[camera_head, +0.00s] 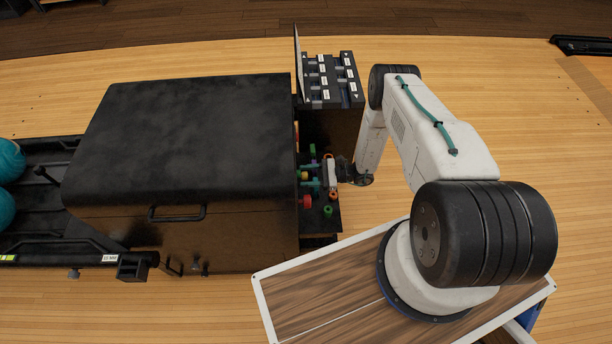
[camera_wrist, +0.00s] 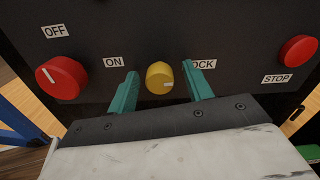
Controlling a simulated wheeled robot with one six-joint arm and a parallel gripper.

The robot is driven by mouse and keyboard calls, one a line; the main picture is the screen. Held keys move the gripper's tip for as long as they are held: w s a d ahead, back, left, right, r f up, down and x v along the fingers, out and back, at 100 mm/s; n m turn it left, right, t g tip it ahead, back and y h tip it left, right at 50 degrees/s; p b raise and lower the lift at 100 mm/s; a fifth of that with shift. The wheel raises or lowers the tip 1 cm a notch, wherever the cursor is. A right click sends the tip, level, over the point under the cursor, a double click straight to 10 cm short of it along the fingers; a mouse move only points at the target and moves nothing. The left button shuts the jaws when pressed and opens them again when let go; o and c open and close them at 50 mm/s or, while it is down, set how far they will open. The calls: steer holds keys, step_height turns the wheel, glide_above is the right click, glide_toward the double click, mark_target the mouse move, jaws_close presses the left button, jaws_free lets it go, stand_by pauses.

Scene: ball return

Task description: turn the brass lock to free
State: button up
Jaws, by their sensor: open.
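The brass lock (camera_wrist: 159,77) is a small round yellow knob on a dark panel in the wrist view. A pale mark on its face points to the right. My gripper (camera_wrist: 159,69) is open, with one teal finger on each side of the knob. Gaps show between the knob and both fingers, so it is not gripped. A label (camera_wrist: 204,64) reading "OCK" lies up and right of the knob, its first letter hidden by the right finger. In the head view my gripper (camera_head: 314,175) is at the control panel on the machine's right end.
A red rotary knob (camera_wrist: 61,77) with OFF and ON labels is left of the lock. A red button (camera_wrist: 298,51) labelled STOP is at the right. The black machine hood (camera_head: 195,130) fills the left of the head view. A label rack (camera_head: 333,80) stands behind the panel.

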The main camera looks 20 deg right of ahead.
steer(key=shift+w+a, duration=0.1)
steer(key=shift+a, duration=0.15)
steer(key=c, duration=1)
steer(key=shift+n, duration=0.4)
steer(key=n, duration=0.3)
steer(key=shift+n, duration=0.4)
steer(key=n, duration=0.4)
steer(key=shift+n, duration=0.3)
steer(key=n, duration=0.4)
steer(key=shift+d, duration=0.1)
steer(key=n, duration=0.4)
steer(key=shift+n, duration=0.3)
